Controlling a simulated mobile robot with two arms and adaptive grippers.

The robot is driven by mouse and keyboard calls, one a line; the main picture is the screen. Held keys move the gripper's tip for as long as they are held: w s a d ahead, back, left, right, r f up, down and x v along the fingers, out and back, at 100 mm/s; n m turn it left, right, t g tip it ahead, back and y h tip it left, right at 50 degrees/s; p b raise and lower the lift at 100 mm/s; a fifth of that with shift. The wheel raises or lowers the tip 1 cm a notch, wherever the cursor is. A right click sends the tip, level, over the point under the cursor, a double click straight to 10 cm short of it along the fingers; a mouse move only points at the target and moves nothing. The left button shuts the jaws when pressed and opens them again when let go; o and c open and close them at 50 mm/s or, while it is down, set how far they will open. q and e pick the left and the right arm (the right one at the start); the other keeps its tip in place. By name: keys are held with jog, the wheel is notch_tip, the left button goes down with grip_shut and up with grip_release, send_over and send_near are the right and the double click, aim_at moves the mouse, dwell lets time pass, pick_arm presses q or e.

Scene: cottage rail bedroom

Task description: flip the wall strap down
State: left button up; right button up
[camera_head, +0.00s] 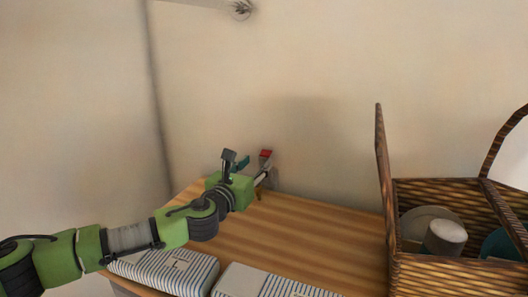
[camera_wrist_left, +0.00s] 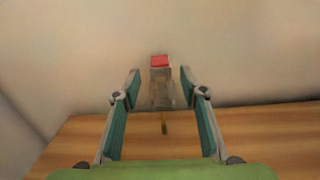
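The wall strap is a small fitting low on the wall just above the wooden top. Its red end (camera_head: 265,154) points up, and a grey body shows below it. In the left wrist view the red end (camera_wrist_left: 160,61) is at the top of the greyish body, with a thin yellowish piece hanging under it. My left gripper (camera_head: 256,167) is open in front of the fitting. In the left wrist view its two teal fingers (camera_wrist_left: 160,84) stand to either side of the fitting, with gaps showing. The gripper partly hides the fitting in the head view. My right gripper is not in view.
The wooden top (camera_head: 315,231) has clear room in its middle. Two striped folded cloth items (camera_head: 166,270) lie along its front. An open wicker basket (camera_head: 438,275) with dishes inside stands at the right, its lid upright. A wall corner rises at the left.

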aim_at(265, 154)
pick_arm(q)
jog(key=p+x, duration=0.1)
jog(key=x, duration=0.2)
jog(key=shift+w+d+r, duration=0.1)
jog(key=shift+w+r, duration=0.05)
jog(key=shift+w, duration=0.1)
jog(key=shift+x, duration=1.1)
jog(key=shift+w+d+p, duration=0.1)
jog(key=shift+w+p, duration=0.2)
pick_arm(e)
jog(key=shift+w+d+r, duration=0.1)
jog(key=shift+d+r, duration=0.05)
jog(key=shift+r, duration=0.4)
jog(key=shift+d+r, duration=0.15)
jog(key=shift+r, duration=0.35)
pick_arm(q)
grip_shut()
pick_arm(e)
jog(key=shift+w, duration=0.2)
